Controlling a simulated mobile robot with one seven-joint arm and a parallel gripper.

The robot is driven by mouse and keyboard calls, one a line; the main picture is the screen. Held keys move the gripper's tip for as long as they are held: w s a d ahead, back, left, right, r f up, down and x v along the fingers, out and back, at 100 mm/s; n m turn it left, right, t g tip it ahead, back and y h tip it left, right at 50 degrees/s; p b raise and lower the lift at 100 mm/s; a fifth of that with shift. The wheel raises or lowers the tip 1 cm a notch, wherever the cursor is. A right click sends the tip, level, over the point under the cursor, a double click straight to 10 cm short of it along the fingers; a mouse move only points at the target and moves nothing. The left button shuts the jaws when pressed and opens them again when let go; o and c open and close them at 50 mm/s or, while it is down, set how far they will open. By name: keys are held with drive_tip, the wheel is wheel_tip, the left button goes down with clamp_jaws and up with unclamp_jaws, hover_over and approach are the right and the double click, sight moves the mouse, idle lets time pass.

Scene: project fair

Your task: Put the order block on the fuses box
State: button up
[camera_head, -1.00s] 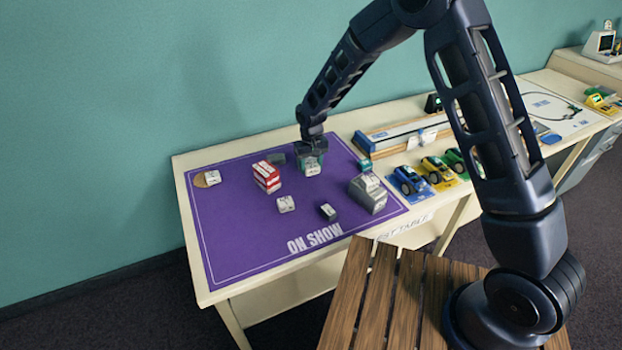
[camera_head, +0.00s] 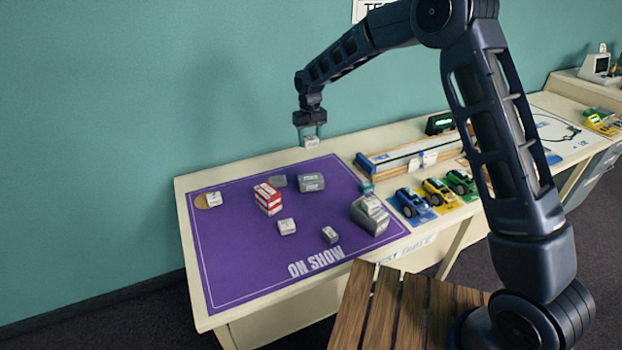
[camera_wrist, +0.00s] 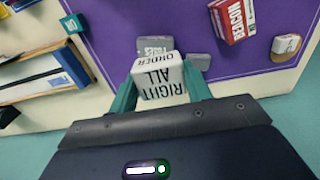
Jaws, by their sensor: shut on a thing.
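My gripper (camera_head: 310,134) is shut on the order block (camera_head: 311,142), a small white block, and holds it high above the back of the table. In the wrist view the block (camera_wrist: 159,77) sits between the two teal fingers, its printed words "ORDER", "ALL" and "RIGHT" upside down. The fuses box (camera_head: 311,183), a grey box, rests on the purple mat below the gripper. In the wrist view its lettered top (camera_wrist: 153,45) shows just beyond the block, which hides part of it. The block is apart from the box.
Toy cars (camera_head: 408,202) stand right.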

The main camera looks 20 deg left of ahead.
drive_tip(key=r, duration=0.1)
hover_over(311, 178)
wheel_tip(311, 178, down, 19)
drive_tip(key=shift+w+a+f, duration=0.1)
drive_tip(key=shift+f, duration=0.05)
idle(0.5)
drive_tip(key=shift+f, duration=0.15)
drive_tip(key=o, duration=1)
drive_tip(key=shift+c, duration=0.2)
wheel_tip(311, 178, up, 12)
drive_tip(key=shift+r, duration=0.2)
